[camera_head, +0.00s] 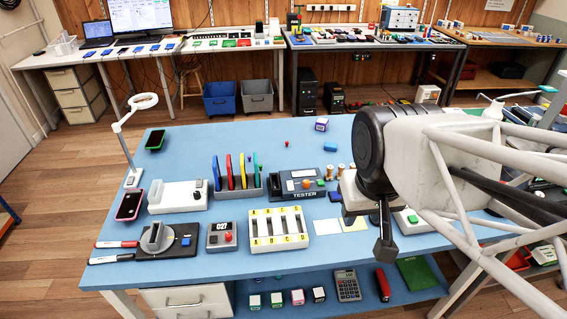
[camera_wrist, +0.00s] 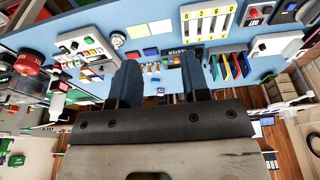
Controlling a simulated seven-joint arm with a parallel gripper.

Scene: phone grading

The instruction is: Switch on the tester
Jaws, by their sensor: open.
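The tester (camera_head: 281,194) is a dark box labelled TESTER, in the middle of the blue table in the head view. It has a light panel with a small screen, an orange button and a green button. Whether it is on, I cannot tell. In the wrist view the tester (camera_wrist: 189,49) shows upside down beyond my fingers, partly hidden by one. My gripper (camera_head: 367,232) is in the air to the right of the tester in the head view, apart from it. In the wrist view my gripper (camera_wrist: 160,76) has its two fingers spread, with nothing between them.
Left of the tester stands a rack (camera_head: 224,194) of coloured upright phones. In front is a yellow-lettered A-D tray (camera_head: 278,231). Small copper-coloured cylinders (camera_head: 341,169) stand to its right. A ring lamp (camera_head: 143,102) rises at the table's left. The table's back middle is mostly clear.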

